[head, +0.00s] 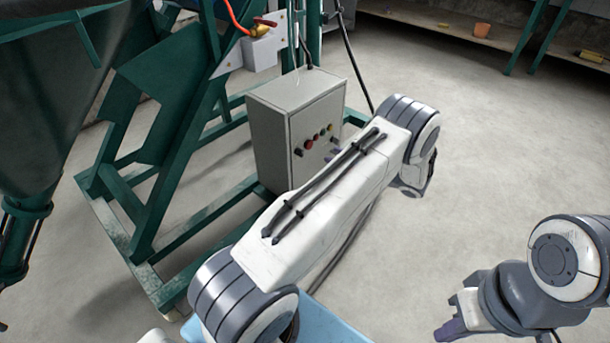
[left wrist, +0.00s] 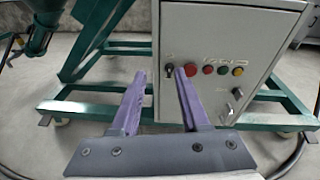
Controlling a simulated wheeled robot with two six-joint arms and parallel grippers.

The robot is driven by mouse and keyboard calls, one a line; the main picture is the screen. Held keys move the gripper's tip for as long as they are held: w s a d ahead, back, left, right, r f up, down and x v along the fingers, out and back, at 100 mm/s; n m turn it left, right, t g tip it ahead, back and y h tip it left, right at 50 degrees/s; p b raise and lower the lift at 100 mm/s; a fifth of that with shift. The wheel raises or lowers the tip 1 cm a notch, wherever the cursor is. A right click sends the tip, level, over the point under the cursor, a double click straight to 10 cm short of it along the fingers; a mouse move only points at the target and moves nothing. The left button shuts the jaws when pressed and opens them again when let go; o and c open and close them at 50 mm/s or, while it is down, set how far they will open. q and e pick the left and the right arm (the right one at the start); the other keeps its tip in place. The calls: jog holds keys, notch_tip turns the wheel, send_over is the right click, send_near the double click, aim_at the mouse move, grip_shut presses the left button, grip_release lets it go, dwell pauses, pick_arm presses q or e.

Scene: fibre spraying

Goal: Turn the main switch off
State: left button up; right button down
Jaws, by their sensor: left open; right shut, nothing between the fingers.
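The grey control box (head: 272,132) has a row of controls on its front. At the left end of the row is a black rotary knob (head: 299,152), which looks like the main switch. In the left wrist view the knob (left wrist: 169,67) shows between the fingertips, nearer the right one. My left gripper (left wrist: 160,72) is open, its purple fingers pointing at the panel; whether they touch it cannot be told. My right gripper (head: 446,328) is shut and empty at the lower right, away from the box.
Red, green and yellow buttons (left wrist: 223,70) sit right of the knob, with more fittings (left wrist: 237,93) lower down. A green steel frame (head: 165,130) stands around and left of the box. A blue surface (head: 330,325) lies at the bottom. The floor to the right is clear.

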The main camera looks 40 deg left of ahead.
pick_arm(q)
jog(key=m+t+y+b, duration=0.1)
jog(key=m+y+b, duration=0.1)
jog(key=b, duration=0.1)
send_near(300, 153)
jog(key=w+a+b, duration=0.1)
jog(key=a+b, duration=0.1)
jog(key=a, duration=0.6)
jog(key=shift+a+b, duration=0.35)
jog(key=shift+b, duration=0.05)
pick_arm(e)
notch_tip(300, 153, down, 8)
pick_arm(q)
jog(key=shift+f, duration=0.1)
pick_arm(e)
jog(key=shift+r, duration=0.1)
pick_arm(q)
grip_shut()
